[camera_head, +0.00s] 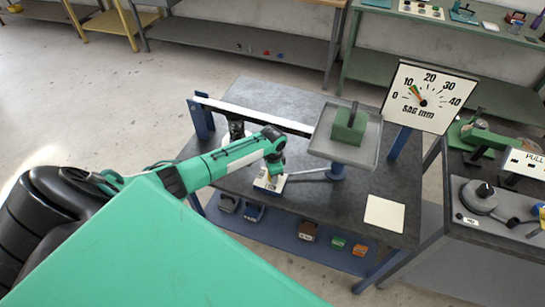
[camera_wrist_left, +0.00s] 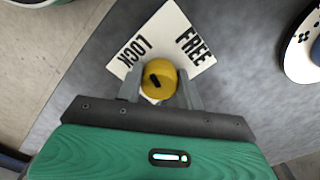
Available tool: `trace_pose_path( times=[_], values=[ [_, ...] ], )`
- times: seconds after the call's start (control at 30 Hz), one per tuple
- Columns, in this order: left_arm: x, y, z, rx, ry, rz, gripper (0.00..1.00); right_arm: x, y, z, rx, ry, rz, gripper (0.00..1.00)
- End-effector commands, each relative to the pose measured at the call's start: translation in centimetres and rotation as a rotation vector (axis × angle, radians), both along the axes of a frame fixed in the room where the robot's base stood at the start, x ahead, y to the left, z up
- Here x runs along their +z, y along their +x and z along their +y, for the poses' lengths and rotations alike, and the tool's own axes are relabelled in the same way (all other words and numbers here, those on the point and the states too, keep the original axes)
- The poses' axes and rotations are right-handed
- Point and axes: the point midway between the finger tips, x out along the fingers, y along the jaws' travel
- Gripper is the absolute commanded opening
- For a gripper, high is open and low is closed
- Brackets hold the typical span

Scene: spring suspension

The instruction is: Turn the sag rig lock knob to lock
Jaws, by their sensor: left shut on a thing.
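The yellow lock knob (camera_wrist_left: 158,76) sits on a white plate (camera_wrist_left: 168,32) printed LOCK on the left and FREE on the right in the left wrist view. A short black mark shows on top of the knob; I cannot tell for sure which word it points to. My left gripper (camera_wrist_left: 160,90) has its fingers on both sides of the knob and is shut on it. In the head view my left gripper (camera_head: 273,168) reaches down over the white plate (camera_head: 267,184) on the dark table, hiding most of the knob. My right gripper is not in view.
The sag rig has a grey tray (camera_head: 365,143) with a green block (camera_head: 349,126) on it. A SAG mm dial (camera_head: 430,97) stands behind. A white card (camera_head: 384,213) lies on the table at right. Several small items sit on the blue lower shelf (camera_head: 280,236).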

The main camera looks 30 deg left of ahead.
Motion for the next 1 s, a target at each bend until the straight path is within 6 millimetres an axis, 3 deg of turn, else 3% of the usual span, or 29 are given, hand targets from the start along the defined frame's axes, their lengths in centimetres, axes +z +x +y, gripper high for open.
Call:
trace_pose_path(
  times=[0.43, 1.0],
  values=[
    [0.2, 0.0, 0.0, 0.284, 0.000, -0.001, 0.15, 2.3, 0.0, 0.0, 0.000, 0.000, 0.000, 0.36],
    [0.1, 0.1, 0.0, 0.351, 0.001, -0.003, 0.15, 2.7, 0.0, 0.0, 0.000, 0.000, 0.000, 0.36]
  ],
)
